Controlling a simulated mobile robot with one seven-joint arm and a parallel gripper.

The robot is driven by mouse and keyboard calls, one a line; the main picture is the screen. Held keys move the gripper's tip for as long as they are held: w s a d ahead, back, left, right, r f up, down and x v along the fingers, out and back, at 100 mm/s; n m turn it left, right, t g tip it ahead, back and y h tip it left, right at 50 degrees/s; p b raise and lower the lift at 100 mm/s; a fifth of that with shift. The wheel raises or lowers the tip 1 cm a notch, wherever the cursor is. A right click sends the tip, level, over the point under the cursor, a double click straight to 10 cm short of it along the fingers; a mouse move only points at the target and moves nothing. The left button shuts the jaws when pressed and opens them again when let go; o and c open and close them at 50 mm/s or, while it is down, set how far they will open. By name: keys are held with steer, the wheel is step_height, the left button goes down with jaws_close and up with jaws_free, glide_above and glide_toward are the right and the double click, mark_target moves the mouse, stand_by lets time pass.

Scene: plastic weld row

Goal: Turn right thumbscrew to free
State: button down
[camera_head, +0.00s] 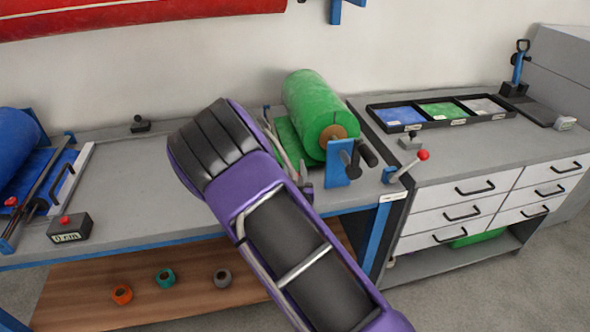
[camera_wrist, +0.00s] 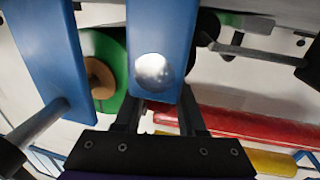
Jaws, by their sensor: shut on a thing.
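My gripper (camera_wrist: 161,108) shows in the wrist view, with its two dark fingers reaching up to the lower end of a blue upright (camera_wrist: 161,25). A round shiny metal face (camera_wrist: 153,68) sits in that upright. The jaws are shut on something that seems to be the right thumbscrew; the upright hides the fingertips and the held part. In the head view, my purple arm covers the gripper and the left side of the green roll's stand. The green roll (camera_head: 318,105) lies beside a blue bracket (camera_head: 338,171) with dark knobs (camera_head: 351,163).
In the wrist view, another blue plate (camera_wrist: 38,50) and a grey rod (camera_wrist: 40,132) are close on the left. A lever with a red ball (camera_head: 423,155) stands right of the roll.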

steer(key=c, duration=0.5)
jaws_free()
steer(key=s+d+p, duration=0.1)
steer(key=s, duration=1.6)
steer(key=shift+s+d, duration=0.2)
steer(key=shift+d, duration=0.15)
steer(key=shift+w, duration=0.1)
